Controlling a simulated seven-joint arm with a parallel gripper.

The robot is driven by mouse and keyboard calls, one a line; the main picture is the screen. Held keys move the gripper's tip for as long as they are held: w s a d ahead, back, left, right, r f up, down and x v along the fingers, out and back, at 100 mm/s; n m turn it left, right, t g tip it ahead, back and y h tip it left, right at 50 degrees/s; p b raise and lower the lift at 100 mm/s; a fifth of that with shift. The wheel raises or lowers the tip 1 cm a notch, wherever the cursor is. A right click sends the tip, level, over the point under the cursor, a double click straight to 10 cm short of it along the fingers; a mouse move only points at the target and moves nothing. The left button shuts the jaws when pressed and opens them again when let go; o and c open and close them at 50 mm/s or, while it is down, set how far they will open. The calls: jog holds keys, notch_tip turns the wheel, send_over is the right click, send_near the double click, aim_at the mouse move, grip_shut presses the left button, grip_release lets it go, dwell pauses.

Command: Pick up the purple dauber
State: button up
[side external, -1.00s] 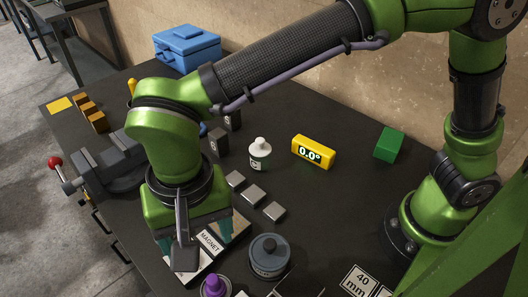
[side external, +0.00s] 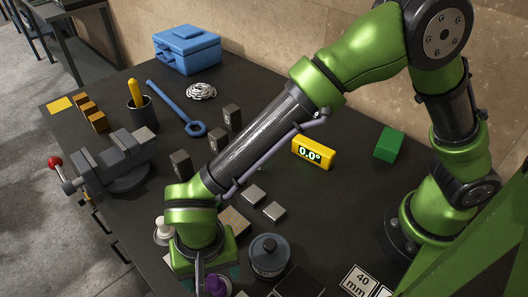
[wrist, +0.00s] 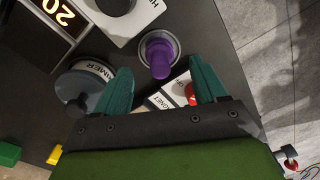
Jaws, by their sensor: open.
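The purple dauber (wrist: 160,57) stands in a grey round holder or pot in the wrist view, just beyond my fingertips and roughly centred between them. My gripper (wrist: 161,82) is open, with its two teal fingers apart and nothing between their tips. In the side external view the purple dauber (side external: 215,286) shows at the bottom edge, partly hidden by my gripper (side external: 208,268). I cannot tell the exact height of the fingers above it.
A grey tin (side external: 269,257) stands close to the right of the dauber. The magnet block (wrist: 163,98) lies below my fingers. A white-capped item (side external: 162,231) is left of my wrist.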

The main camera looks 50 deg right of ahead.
aim_at(213, 279)
notch_tip(213, 279, down, 4)
jog(key=shift+s+a+r, duration=0.1)
jog(key=c, duration=1.2)
